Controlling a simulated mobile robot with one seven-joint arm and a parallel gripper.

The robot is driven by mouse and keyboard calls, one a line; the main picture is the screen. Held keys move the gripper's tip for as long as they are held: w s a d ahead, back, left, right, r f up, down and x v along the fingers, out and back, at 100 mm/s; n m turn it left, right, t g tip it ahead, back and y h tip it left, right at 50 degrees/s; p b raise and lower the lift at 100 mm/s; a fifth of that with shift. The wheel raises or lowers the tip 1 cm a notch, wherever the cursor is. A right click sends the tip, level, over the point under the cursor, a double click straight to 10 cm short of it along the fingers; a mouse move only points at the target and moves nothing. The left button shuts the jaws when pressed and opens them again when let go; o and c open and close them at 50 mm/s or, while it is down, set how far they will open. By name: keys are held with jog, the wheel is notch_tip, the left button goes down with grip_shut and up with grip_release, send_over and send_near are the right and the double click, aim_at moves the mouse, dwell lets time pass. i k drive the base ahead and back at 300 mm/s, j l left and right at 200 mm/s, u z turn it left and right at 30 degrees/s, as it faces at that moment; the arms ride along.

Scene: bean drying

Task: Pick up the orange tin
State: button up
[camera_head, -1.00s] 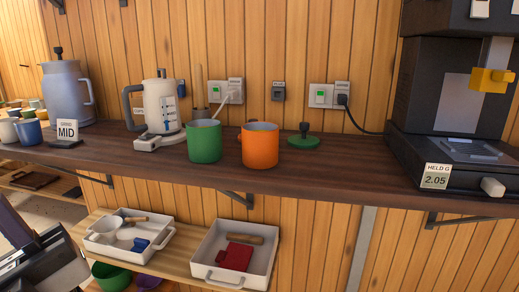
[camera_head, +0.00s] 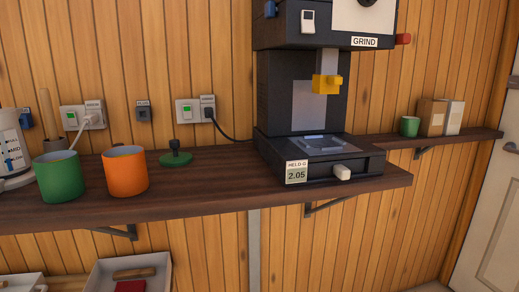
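The orange tin (camera_head: 126,173) stands upright on the dark wooden shelf (camera_head: 215,192), left of the middle of the view. It looks like an open-topped cup. A green tin (camera_head: 59,177) stands just to its left, with a small gap between them. My gripper is not in view.
A green tamper-like tool (camera_head: 175,157) lies right of the orange tin. The black grinder (camera_head: 305,110) fills the shelf's right end. A white kettle (camera_head: 12,150) is at the left edge. Below is a white tray (camera_head: 160,272). A small green cup (camera_head: 409,126) and boxes (camera_head: 440,116) sit far right.

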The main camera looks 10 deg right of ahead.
aim_at(125, 168)
jog(key=l+u, duration=0.2)
jog(key=u, duration=0.15)
jog(key=i+l+u, duration=0.1)
jog(key=u, duration=0.3)
jog(key=l+u, duration=0.35)
jog(key=j, duration=0.05)
